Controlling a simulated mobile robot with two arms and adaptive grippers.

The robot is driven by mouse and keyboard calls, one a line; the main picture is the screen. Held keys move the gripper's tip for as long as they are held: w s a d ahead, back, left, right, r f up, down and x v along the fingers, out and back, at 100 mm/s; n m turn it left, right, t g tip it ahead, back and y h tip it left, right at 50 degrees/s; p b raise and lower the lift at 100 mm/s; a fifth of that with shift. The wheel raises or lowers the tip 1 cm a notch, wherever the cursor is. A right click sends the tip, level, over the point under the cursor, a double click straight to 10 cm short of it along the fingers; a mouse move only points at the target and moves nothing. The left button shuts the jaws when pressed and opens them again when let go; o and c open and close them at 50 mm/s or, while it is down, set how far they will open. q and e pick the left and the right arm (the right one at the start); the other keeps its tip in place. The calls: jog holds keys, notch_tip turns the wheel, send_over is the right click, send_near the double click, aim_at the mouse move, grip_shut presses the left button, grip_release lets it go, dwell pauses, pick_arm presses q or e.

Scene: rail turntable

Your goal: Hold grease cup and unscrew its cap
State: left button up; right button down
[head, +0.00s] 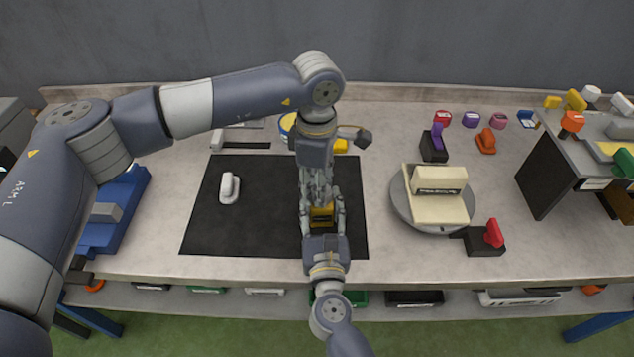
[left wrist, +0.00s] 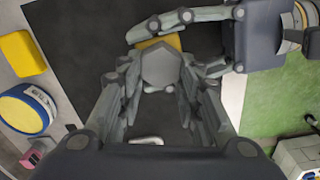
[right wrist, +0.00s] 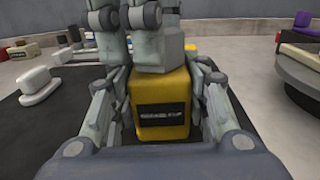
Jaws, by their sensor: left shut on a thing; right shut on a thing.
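The grease cup is a yellow block-like body (right wrist: 160,112) with a dark label, upright in the right wrist view; it also shows in the head view (head: 321,216) over the black mat's right part. Its cap (left wrist: 160,70) is grey and six-sided, on top of the body; it also shows in the right wrist view (right wrist: 172,50). My right gripper (head: 323,225) is shut on the body from the near side. My left gripper (head: 318,198) comes from above and is shut around the cap. Fingers hide much of both parts. I cannot tell whether a gap lies between cap and body.
The black mat (head: 255,215) carries a white handled piece (head: 229,187) at left. A round turntable (head: 408,214) with a cream block (head: 437,205) stands right. A blue device (head: 118,215) is far left, a small rack (head: 545,170) far right. The mat's middle is clear.

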pick_arm(q)
jog(key=n, duration=0.3)
jog(key=shift+s+n, duration=0.15)
jog(key=shift+n, duration=0.25)
jog(key=n, duration=0.4)
jog(key=shift+s+d+n, duration=0.1)
jog(key=shift+s+n, duration=0.15)
jog(key=shift+n, duration=0.75)
jog(key=n, duration=0.3)
jog(key=shift+s+d, duration=0.1)
jog(key=shift+d+f+n, duration=0.1)
jog(key=shift+n, duration=1.4)
jog(key=shift+s, duration=0.1)
